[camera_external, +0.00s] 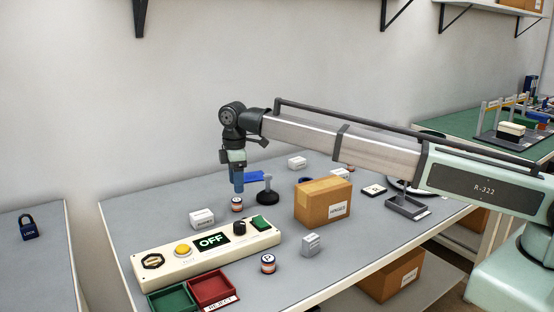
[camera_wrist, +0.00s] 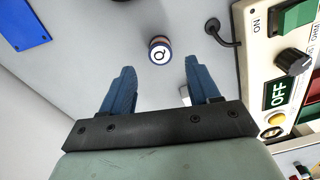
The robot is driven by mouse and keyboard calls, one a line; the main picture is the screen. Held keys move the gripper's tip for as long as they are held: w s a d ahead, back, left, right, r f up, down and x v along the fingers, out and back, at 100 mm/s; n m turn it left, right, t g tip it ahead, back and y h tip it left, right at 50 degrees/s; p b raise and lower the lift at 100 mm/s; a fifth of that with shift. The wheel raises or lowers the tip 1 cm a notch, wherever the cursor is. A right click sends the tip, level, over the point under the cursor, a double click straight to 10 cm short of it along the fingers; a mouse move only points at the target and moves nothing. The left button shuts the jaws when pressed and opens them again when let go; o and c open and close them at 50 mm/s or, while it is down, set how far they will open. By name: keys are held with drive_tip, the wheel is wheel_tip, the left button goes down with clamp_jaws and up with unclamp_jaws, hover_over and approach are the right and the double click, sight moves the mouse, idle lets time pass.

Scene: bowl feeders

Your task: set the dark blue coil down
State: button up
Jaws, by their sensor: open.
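A small round coil (camera_wrist: 160,50) with a white top marked Q and a dark side stands upright on the table, just beyond my fingertips in the wrist view. In the external view this coil (camera_external: 237,204) is below my gripper, with a pale and orange-brown side. My gripper (camera_external: 238,190) points down with blue fingers. In the wrist view my gripper (camera_wrist: 158,78) is open, with nothing between its fingertips. A second coil (camera_external: 268,264), banded dark and orange, stands in front of the control box. I cannot tell for certain which one is the dark blue coil.
A cream control box (camera_external: 180,262) reading OFF lies in front, with green (camera_external: 172,301) and red (camera_external: 213,288) trays before it.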

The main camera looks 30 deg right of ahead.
sight(237, 199)
drive_tip(key=shift+r, duration=2.55)
drive_tip(key=shift+o, duration=0.4)
